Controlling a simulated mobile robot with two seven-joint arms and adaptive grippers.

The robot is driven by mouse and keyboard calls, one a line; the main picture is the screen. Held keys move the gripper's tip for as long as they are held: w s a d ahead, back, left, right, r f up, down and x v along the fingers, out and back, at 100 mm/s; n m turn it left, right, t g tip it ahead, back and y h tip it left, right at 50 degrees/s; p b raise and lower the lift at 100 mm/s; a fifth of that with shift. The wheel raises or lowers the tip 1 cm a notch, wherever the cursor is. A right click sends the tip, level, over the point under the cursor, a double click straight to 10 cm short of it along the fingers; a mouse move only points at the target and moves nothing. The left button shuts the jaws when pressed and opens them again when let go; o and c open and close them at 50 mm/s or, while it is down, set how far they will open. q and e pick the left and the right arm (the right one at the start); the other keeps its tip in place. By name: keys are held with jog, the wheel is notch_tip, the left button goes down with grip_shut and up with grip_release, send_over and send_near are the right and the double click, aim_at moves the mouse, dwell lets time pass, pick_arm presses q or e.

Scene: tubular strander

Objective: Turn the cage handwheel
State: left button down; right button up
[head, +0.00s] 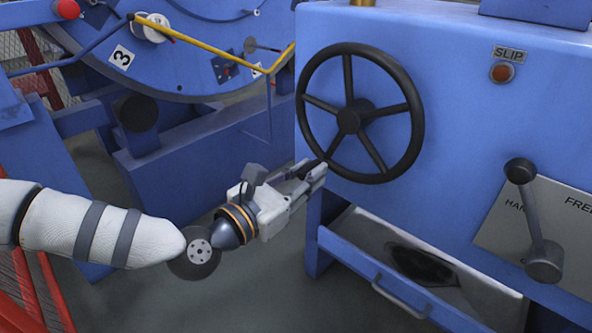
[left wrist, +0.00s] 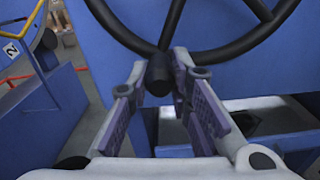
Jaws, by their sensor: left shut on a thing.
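The black cage handwheel (head: 354,117) has several spokes and stands upright on the front of a blue cabinet. Its rim and spokes also show at the top of the left wrist view (left wrist: 222,50). A short dark handle (left wrist: 159,76) sticks out from the rim at the wheel's lower left. My left gripper (head: 314,172) is at that lower left part of the rim, its fingers on either side of the handle and shut on it. The fingers hide part of the handle in the head view. My right gripper is in neither view.
Right of the wheel are a SLIP lamp (head: 502,73) and a black lever (head: 537,225) on a pale plate. An open tray with a handle (head: 401,295) lies below. A blue machine with a yellow rail (head: 215,53) stands at the left. Floor shows between them.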

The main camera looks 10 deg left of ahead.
pick_arm(q)
jog(key=shift+s+d+f+n+b, duration=0.1)
jog(key=shift+s+d+n+b, duration=0.45)
jog(key=shift+d+n, duration=0.3)
jog(key=shift+s+d+f+n+b, duration=0.15)
jog(key=shift+s+d+n+b, duration=0.4)
jog(key=shift+n, duration=0.55)
jog(key=shift+s+d+f+n+b, duration=0.1)
jog(key=shift+s+d+n+b, duration=0.35)
jog(key=shift+d+n, duration=0.45)
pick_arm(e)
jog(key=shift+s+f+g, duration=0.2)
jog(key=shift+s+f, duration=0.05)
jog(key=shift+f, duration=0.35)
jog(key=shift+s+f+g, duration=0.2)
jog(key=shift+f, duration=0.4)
pick_arm(q)
jog(key=shift+a, duration=0.1)
jog(key=c, duration=1.5)
grip_release()
jog(key=shift+o, duration=0.2)
jog(key=v, duration=1.2)
